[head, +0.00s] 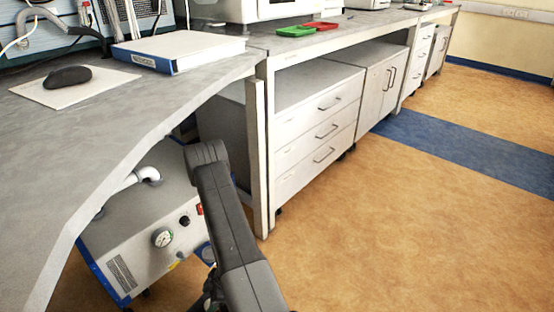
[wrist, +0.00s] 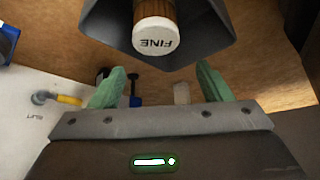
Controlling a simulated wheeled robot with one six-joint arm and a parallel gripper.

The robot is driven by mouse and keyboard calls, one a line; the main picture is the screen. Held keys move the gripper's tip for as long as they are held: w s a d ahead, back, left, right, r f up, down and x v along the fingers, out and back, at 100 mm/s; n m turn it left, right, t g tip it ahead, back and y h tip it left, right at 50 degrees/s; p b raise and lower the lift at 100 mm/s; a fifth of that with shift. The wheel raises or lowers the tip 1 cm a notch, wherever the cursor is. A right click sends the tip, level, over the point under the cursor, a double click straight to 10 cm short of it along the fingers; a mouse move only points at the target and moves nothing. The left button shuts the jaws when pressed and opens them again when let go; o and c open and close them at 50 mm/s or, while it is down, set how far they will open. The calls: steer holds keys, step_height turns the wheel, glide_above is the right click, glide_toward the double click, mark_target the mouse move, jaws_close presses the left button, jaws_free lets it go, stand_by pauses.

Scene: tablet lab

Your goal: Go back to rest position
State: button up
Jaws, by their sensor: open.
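In the wrist view my gripper (wrist: 161,68) has its two green fingers wide apart, with nothing held between them. Beyond the fingers, a brown cylinder with a white end marked "FINE" (wrist: 155,38) shows at the top centre, in front of a dark grey body (wrist: 208,35). I cannot tell how far it is from the fingertips. In the head view my dark grey arm rises from the bottom centre, beside the bench's front edge. The gripper's fingers cannot be made out there.
A grey bench (head: 120,130) curves close by on the left, bearing a binder (head: 180,50) and a mouse (head: 67,77). A box with a gauge (head: 150,240) stands below, close to my arm. White drawers (head: 318,130) stand behind. Open floor (head: 430,220) lies to the right.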

steer(key=shift+w+r+p, duration=0.1)
steer(key=shift+r+p, duration=0.75)
steer(key=shift+r, duration=1.2)
